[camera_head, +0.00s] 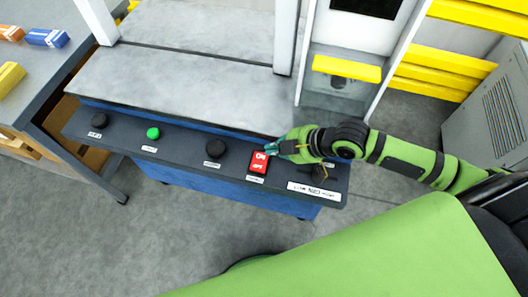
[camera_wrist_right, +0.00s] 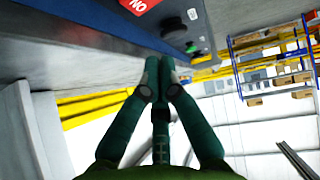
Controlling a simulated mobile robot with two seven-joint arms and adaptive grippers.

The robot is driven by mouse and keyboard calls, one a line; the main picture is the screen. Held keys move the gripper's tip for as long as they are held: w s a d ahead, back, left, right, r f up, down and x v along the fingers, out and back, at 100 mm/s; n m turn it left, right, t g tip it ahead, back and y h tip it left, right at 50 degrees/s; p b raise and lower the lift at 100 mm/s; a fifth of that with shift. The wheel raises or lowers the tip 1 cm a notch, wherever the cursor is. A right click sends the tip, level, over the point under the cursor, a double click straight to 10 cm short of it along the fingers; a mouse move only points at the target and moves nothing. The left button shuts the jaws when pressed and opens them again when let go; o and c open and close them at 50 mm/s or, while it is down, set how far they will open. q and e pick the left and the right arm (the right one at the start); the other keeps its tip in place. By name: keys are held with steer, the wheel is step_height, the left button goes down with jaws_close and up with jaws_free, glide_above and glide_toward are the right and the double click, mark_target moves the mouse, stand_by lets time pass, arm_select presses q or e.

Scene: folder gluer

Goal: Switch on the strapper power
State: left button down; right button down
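The red power switch (camera_head: 259,162), marked ON and OFF, sits on the dark front panel (camera_head: 120,138) of the strapper, right of a black knob (camera_head: 215,148). My right gripper (camera_head: 272,148) is at the switch's right edge in the head view, its fingertips close to the ON half. In the right wrist view the switch (camera_wrist_right: 138,5) is at the top edge, partly cut off, and my right fingers (camera_wrist_right: 160,68) are together with nothing seen between them. I cannot tell whether they touch the switch. My left gripper is not in view.
A green button (camera_head: 153,133) and another black knob (camera_head: 98,120) are on the panel's left. The strapper's grey top (camera_head: 180,85) lies behind the panel. A table (camera_head: 60,85) with small boxes stands at the left, and a grey cabinet (camera_head: 490,115) at the right.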

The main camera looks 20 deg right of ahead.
mark_target(258, 155)
steer(key=x, duration=0.3)
steer(key=shift+w+a+f, duration=0.2)
steer(key=shift+w+a, duration=0.05)
steer(key=shift+a, duration=0.05)
steer(key=f, duration=0.3)
steer(key=shift+w+d+f+p, duration=0.1)
steer(key=shift+w+f+p, duration=0.15)
steer(key=shift+w+p, duration=0.15)
steer(key=shift+f, duration=0.45)
steer(key=shift+w+d+f+b, duration=0.3)
steer(key=shift+f+b, duration=0.35)
steer(key=shift+r, duration=0.1)
